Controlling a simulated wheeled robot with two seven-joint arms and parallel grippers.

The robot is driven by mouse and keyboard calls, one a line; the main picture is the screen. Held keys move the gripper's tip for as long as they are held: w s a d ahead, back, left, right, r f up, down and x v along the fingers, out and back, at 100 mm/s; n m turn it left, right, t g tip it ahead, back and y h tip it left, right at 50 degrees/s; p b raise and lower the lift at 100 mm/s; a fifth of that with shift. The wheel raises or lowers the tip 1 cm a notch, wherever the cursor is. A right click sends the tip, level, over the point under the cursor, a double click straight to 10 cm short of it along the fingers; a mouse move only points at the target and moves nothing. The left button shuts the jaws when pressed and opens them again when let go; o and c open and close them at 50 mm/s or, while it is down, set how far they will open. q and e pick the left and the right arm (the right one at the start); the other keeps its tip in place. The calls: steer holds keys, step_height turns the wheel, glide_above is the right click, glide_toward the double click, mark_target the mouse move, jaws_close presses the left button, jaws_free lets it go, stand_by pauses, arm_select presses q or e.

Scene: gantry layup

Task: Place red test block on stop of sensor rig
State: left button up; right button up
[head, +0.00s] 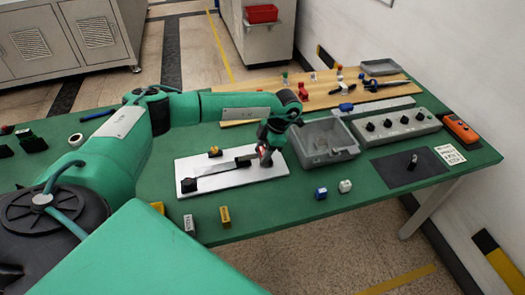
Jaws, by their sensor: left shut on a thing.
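A dark upright piece (243,161) stands near the rail's right end and may be the stop. My left gripper (265,150) reaches over the right end of the plate, pointing down. It is shut on a small reddish block (265,155), which looks like the red test block and is mostly hidden by the fingers. I cannot tell if the block touches the rig. My right gripper is not in view.
A grey bin (327,127) stands close right of the gripper. Behind is a wooden board (325,88) with small parts. A grey knob box (396,124) and dark mat (390,168) lie right. Blue (320,193) and white (345,186) cubes sit at the front.

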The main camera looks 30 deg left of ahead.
mark_target(263, 151)
arm_select(q)
steer(key=shift+f, duration=0.15)
steer(key=o, duration=1.1)
steer(key=shift+o, duration=0.6)
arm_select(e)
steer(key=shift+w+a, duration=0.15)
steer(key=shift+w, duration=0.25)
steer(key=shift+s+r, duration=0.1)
arm_select(q)
steer(key=shift+r, duration=0.3)
steer(key=b+v, duration=0.1)
steer(key=v, duration=0.3)
steer(key=shift+w+d+r, duration=0.1)
steer(key=shift+w+d, duration=0.05)
steer(key=b+v, duration=0.1)
steer(key=v, duration=0.6)
steer(key=shift+r+b, duration=0.25)
steer(key=shift+b, duration=0.1)
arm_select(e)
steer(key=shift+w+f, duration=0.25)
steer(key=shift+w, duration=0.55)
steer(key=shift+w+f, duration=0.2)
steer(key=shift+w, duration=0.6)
